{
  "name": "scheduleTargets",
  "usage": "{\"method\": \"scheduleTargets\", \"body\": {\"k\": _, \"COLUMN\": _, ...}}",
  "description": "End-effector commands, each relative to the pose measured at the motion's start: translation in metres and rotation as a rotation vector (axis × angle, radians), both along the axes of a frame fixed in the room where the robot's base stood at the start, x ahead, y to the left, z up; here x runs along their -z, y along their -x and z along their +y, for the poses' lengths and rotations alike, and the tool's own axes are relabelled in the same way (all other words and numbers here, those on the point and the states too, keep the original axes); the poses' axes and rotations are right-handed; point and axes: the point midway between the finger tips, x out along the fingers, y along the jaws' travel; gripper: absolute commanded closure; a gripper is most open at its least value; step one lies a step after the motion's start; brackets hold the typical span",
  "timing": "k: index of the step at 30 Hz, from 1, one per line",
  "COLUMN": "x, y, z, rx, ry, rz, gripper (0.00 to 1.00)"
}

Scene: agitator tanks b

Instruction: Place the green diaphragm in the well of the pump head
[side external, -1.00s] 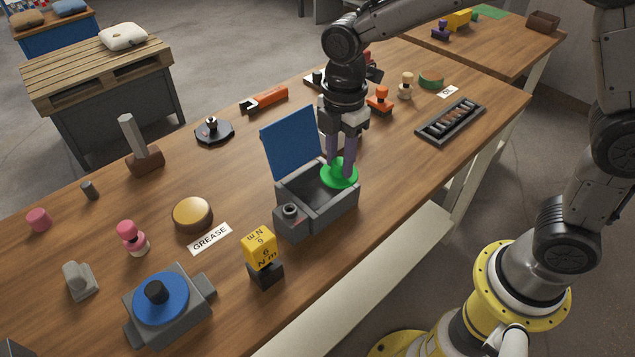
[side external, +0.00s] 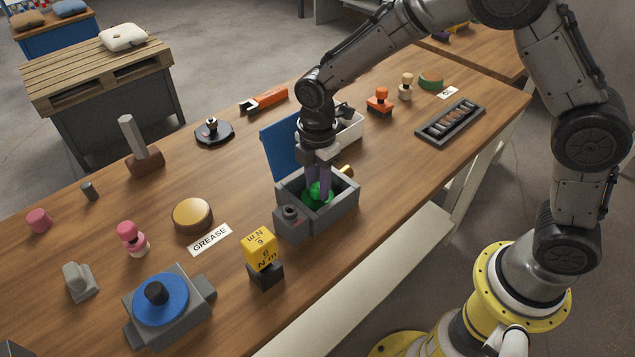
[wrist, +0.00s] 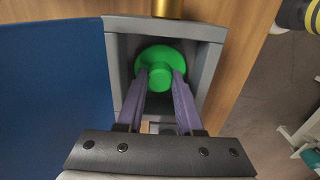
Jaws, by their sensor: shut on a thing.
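The green diaphragm (side external: 318,196) is a round disc with a raised knob. My gripper (side external: 319,184) is shut on its knob and holds it inside a grey open box, the pump head (side external: 338,214), below the rim. In the wrist view the green diaphragm (wrist: 159,68) sits between the purple fingers of my gripper (wrist: 160,82), within the walls of the pump head (wrist: 213,32). I cannot tell whether the disc touches the floor of the well. A blue lid (side external: 280,143) stands open at the back left of the box; it fills the left of the wrist view (wrist: 50,90).
A grey block with a blue disc (side external: 160,298) is at front left. A white box (side external: 350,130) and a brass part (side external: 347,171) are close behind the pump head.

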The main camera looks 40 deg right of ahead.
Motion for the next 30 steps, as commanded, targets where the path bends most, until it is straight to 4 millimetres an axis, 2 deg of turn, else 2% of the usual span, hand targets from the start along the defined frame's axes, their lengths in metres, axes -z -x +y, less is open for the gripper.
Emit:
{"method": "scheduleTargets", "body": {"k": 4, "x": 0.003, "y": 0.0, "z": 0.0, "rx": 0.0, "ry": 0.0, "rz": 0.0, "gripper": 1.0}}
{"method": "scheduleTargets", "body": {"k": 5, "x": 0.003, "y": 0.0, "z": 0.0, "rx": 0.0, "ry": 0.0, "rz": 0.0, "gripper": 0.63}}
{"method": "scheduleTargets", "body": {"k": 9, "x": 0.003, "y": 0.0, "z": 0.0, "rx": 0.0, "ry": 0.0, "rz": 0.0, "gripper": 0.37}}
{"method": "scheduleTargets", "body": {"k": 10, "x": 0.003, "y": 0.0, "z": 0.0, "rx": 0.0, "ry": 0.0, "rz": 0.0, "gripper": 0.34}}
{"method": "scheduleTargets", "body": {"k": 18, "x": 0.002, "y": 0.0, "z": 0.0, "rx": 0.0, "ry": 0.0, "rz": 0.0, "gripper": 0.34}}
{"method": "scheduleTargets", "body": {"k": 22, "x": -0.006, "y": -0.001, "z": 0.0, "rx": 0.0, "ry": -0.001, "rz": -0.003, "gripper": 0.34}}
{"method": "scheduleTargets", "body": {"k": 26, "x": -0.026, "y": -0.001, "z": 0.0, "rx": 0.0, "ry": -0.002, "rz": -0.005, "gripper": 0.34}}
{"method": "scheduleTargets", "body": {"k": 30, "x": -0.055, "y": -0.001, "z": 0.0, "rx": 0.0, "ry": -0.002, "rz": -0.007, "gripper": 0.34}}
